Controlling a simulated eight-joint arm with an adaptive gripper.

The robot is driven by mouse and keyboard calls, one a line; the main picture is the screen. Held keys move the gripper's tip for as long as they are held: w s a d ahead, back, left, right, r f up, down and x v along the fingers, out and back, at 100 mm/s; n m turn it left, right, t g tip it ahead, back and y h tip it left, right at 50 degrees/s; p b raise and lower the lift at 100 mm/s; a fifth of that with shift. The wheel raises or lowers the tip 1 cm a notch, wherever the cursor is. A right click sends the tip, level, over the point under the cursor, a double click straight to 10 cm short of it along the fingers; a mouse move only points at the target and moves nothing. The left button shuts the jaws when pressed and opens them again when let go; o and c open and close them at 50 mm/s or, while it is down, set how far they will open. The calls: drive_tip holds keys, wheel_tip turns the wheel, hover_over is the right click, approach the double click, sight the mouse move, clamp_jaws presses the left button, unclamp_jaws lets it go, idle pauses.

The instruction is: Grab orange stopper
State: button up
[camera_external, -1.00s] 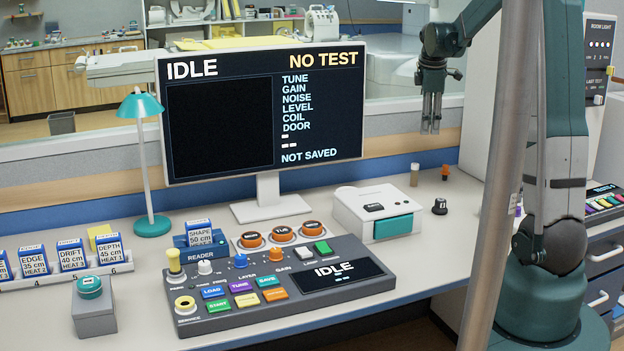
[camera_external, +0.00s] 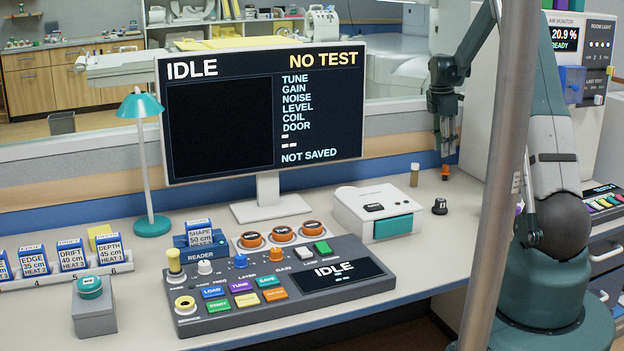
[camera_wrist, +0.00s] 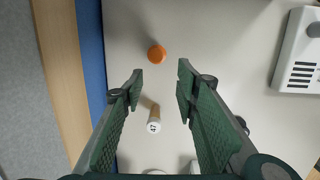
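The small orange stopper (camera_external: 445,172) stands on the desk at the back right, near the blue wall strip. In the wrist view the orange stopper (camera_wrist: 157,54) lies a little beyond the fingertips, roughly centred on the gap between them. My gripper (camera_external: 446,152) points down just above the stopper in the external view. In the wrist view my gripper (camera_wrist: 160,78) is open, its two green fingers apart with nothing gripped. A small vial with a white cap marked 47 (camera_wrist: 154,122) shows between the fingers, lower in the picture.
The brown vial (camera_external: 414,175) stands left of the stopper. A black knob (camera_external: 439,206) sits in front, and a white box with a teal front (camera_external: 378,212) to the left. A white vented device (camera_wrist: 300,52) is at the wrist view's right.

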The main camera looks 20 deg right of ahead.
sight(458, 172)
drive_tip(key=shift+w+d+f+n, duration=0.15)
drive_tip(key=shift+w+d+f, duration=0.05)
drive_tip(key=shift+d+f, duration=0.4)
drive_tip(key=shift+w+d+f+n, duration=0.15)
drive_tip(key=shift+d+f, duration=0.3)
drive_tip(key=shift+f, duration=0.15)
drive_tip(key=shift+d+f, duration=0.2)
drive_tip(key=shift+f, duration=1.05)
drive_tip(key=shift+w+d+f+b, duration=0.15)
drive_tip(key=shift+f+b, duration=0.2)
drive_tip(key=shift+f, duration=0.95)
drive_tip(key=shift+w+d+f+b, duration=0.15)
drive_tip(key=shift+f+b, duration=0.2)
drive_tip(key=shift+f, duration=0.95)
drive_tip(key=shift+s, duration=0.1)
drive_tip(key=c, duration=0.6)
